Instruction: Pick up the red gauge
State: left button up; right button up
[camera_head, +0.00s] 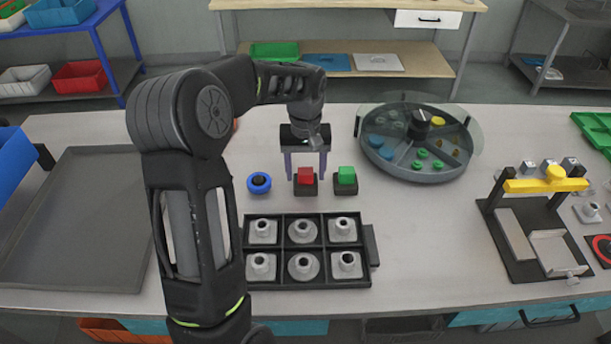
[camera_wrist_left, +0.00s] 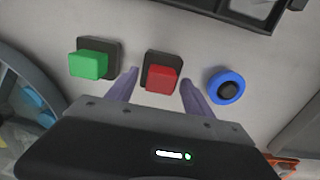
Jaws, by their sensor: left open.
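The red gauge (camera_head: 305,175) is a small red block on a dark square base on the table. It also shows in the left wrist view (camera_wrist_left: 163,80). My left gripper (camera_head: 305,176) points down over it, open, with one purple finger on each side of the red block. In the left wrist view the fingers (camera_wrist_left: 160,82) stand apart with the red block between their tips, and I see gaps on both sides. I cannot tell whether the fingertips are level with the block. My right gripper is not in view.
A green block (camera_head: 346,175) on a dark base stands close on the right, and a blue ring (camera_head: 259,183) close on the left. A black tray (camera_head: 370,262) of grey parts lies in front. A round sectioned tray (camera_head: 391,165) stands behind right. A grey tray (camera_head: 75,225) lies left.

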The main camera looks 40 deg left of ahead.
pick_arm(q)
jog(key=shift+c, duration=0.2)
grip_shut()
dwell(0.5)
